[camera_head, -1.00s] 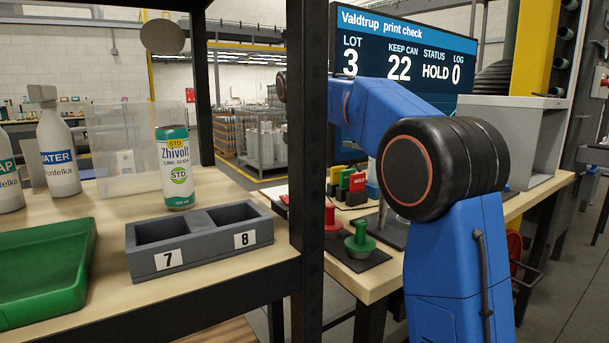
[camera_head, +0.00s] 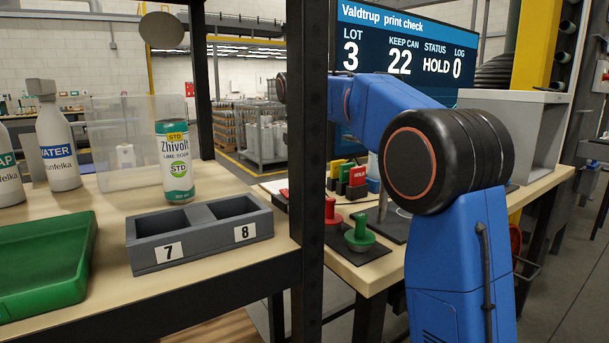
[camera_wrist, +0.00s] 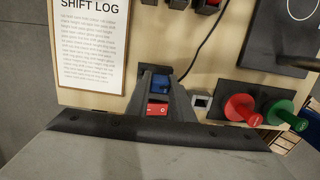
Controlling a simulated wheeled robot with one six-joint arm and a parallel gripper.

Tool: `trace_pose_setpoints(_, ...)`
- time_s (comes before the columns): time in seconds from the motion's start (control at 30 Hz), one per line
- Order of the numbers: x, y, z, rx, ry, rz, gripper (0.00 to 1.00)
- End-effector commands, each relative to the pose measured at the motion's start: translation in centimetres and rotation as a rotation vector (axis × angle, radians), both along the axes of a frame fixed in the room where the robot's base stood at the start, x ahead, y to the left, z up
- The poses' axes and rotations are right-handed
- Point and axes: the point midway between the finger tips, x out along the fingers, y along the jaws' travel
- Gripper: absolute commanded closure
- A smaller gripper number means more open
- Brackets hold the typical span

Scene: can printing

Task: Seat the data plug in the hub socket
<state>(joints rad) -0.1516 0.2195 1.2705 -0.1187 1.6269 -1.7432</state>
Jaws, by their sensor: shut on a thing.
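My gripper (camera_wrist: 160,84) shows in the wrist view, its two dark fingers closed around a small blue piece (camera_wrist: 160,88) with a black part at its far end. A red piece with a white mark (camera_wrist: 157,109) shows between the fingers, nearer the camera. I take the held piece to be the data plug, but its shape is partly hidden by the fingers. A dark cable (camera_wrist: 206,45) runs from beside the fingertips toward the top. A small grey block with a dark opening (camera_wrist: 202,101) is right of the fingers; I cannot tell whether it is the hub socket. The head view hides my gripper.
A red-handled stamp (camera_wrist: 240,108) and a green-handled stamp (camera_wrist: 280,114) stand right of the grey block. A shift log sheet (camera_wrist: 92,45) lies left. In the head view, a can (camera_head: 175,165) stands behind a grey two-slot holder (camera_head: 148,258), beside a dark post (camera_head: 308,180).

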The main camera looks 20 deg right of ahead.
Motion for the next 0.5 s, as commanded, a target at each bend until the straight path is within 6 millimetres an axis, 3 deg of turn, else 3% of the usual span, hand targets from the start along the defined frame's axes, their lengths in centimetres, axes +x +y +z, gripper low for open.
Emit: trace_pose_setpoints(0.5,-0.03,0.0,-1.02,0.0,0.0,0.0,1.0)
